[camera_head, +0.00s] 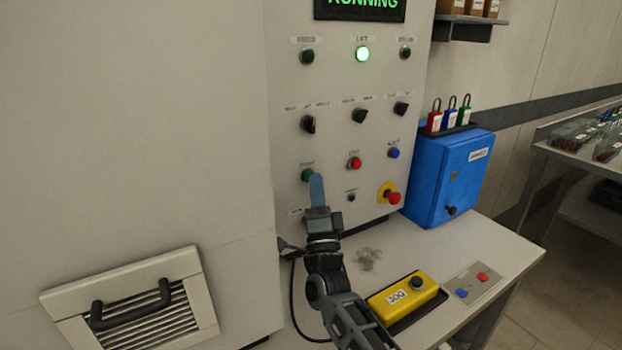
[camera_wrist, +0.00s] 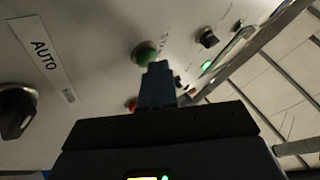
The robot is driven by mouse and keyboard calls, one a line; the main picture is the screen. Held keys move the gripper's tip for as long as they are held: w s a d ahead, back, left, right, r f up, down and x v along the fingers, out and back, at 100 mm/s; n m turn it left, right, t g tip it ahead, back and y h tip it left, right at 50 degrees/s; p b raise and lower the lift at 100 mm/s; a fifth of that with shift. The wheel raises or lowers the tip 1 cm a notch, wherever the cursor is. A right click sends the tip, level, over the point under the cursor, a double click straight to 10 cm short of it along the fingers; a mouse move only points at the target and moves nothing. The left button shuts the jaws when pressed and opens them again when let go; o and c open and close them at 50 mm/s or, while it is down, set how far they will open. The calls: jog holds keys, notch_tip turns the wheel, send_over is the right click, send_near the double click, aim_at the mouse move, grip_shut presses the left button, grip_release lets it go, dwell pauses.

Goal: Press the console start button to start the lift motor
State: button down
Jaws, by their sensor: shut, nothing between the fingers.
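The green start button (camera_head: 307,175) is on the console panel, at the left of the lower row. It also shows in the wrist view (camera_wrist: 146,54). My gripper (camera_head: 316,180) is shut and empty, with its blue fingertips right at the green button. In the wrist view the fingertips (camera_wrist: 157,68) overlap the button's lower edge; I cannot tell whether they touch it. The display (camera_head: 360,6) above reads RUNNING in green.
A red button (camera_head: 354,163), blue button (camera_head: 393,153) and red emergency stop (camera_head: 392,197) are on the same panel. Black selector knobs (camera_head: 359,115) sit above. A yellow box (camera_head: 403,297) lies on the desk (camera_head: 480,245). A blue cabinet (camera_head: 445,180) with padlocks stands right.

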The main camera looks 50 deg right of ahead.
jog(key=shift+s+a, duration=0.25)
jog(key=shift+s, duration=0.5)
jog(key=shift+s+a+p, duration=0.15)
jog(key=shift+s+a, duration=0.1)
jog(key=shift+s, duration=0.55)
jog(key=shift+s+a+p, duration=0.1)
jog(key=shift+s+a, duration=0.1)
jog(key=shift+s, duration=0.65)
jog(key=shift+s+a+p, duration=0.15)
jog(key=shift+s+a, duration=0.1)
jog(key=shift+s, duration=0.55)
